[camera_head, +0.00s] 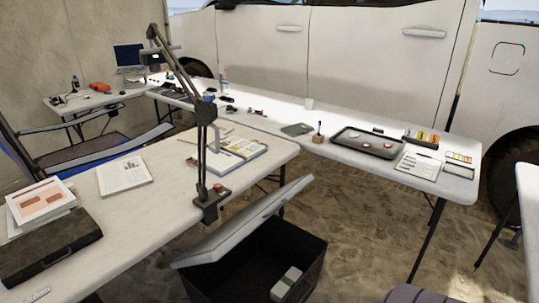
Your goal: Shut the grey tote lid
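A dark tote (310,250) stands on the sandy ground at the bottom middle of the head view. Its grey lid (240,228) is raised and tilted along the tote's left side, so the tote is open. A pale, box-like item with some green (286,282) lies inside the tote. The bottom of the tote is cut off by the frame edge. Neither of my grippers shows in this view.
A white table (140,215) stands close to the lid's left, with a black lamp (203,150) clamped at its edge. A long white table (330,150) behind holds a dark tray (367,142). Sandy ground right of the tote is mostly clear; a striped purplish thing (410,294) is at the bottom edge.

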